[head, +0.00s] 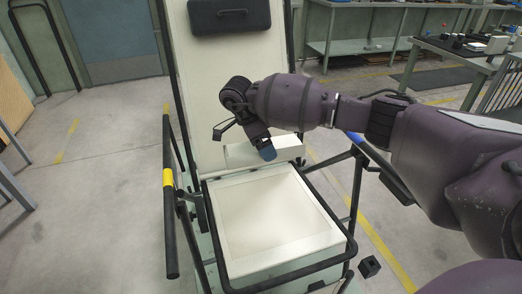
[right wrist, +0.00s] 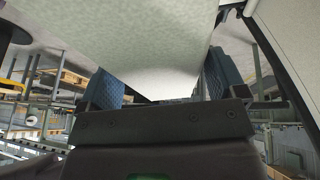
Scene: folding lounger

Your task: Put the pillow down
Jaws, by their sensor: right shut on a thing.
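The pillow (head: 288,147) is a small white block at the back of the lounger's seat (head: 270,215), close to the foot of the upright backrest (head: 217,75). My right gripper (head: 266,153) comes down on it from above and is shut on it. In the right wrist view the pale pillow (right wrist: 160,45) lies between the two blue, ribbed fingers (right wrist: 162,85). I cannot tell whether the pillow touches the seat or hangs just above it. My left gripper is not in view.
A black pad (head: 229,16) is on the upper backrest. A black tube frame surrounds the seat, with a yellow-banded armrest (head: 169,200) at left. A small black block (head: 370,266) lies on the floor at right. Benches stand at the back right. The seat's front is bare.

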